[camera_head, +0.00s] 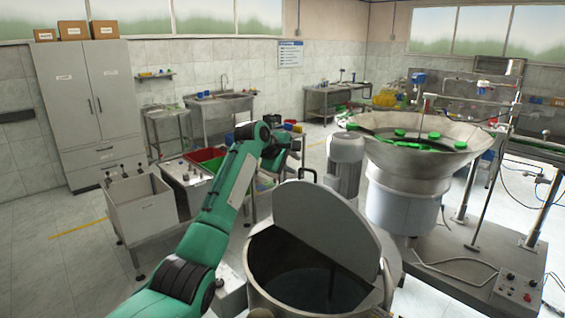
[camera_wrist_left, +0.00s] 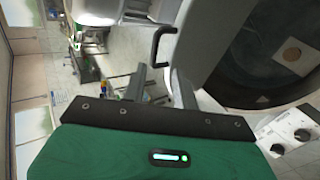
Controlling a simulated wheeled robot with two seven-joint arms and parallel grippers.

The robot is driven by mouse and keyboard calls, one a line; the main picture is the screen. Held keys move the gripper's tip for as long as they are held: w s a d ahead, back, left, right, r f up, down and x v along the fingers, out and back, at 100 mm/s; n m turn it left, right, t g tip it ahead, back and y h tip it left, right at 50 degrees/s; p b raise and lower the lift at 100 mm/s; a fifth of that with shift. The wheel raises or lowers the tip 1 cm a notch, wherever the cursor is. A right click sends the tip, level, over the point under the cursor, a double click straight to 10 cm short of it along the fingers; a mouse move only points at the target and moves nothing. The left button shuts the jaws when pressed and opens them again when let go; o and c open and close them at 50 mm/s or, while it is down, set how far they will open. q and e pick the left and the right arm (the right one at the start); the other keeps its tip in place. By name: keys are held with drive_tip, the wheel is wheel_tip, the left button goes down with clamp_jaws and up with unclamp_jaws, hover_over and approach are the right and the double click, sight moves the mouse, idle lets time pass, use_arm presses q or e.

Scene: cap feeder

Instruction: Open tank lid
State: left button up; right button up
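The steel tank (camera_head: 258,268) stands at the bottom centre of the head view, with its dark inside showing. Its hinged half lid (camera_head: 325,215) is raised and tilted steeply up; the other half of the top is fixed or hidden. In the left wrist view the grey lid (camera_wrist_left: 207,45) carries a black handle (camera_wrist_left: 158,42), and the dark tank opening is to its right. My left gripper (camera_wrist_left: 160,83) is open, its two fingers apart and empty, with the handle just beyond the tips. My right gripper is out of view.
A cap feeder bowl (camera_head: 430,165) with green caps stands right of the tank, with a grey motor (camera_head: 345,165) between them. A steel sink bin (camera_head: 142,210) and red and green trays stand at left. A control box (camera_head: 517,290) is at lower right.

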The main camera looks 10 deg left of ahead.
use_arm(q)
drive_tip(key=shift+b+v, duration=0.75)
drive_tip(key=shift+v, duration=1.8)
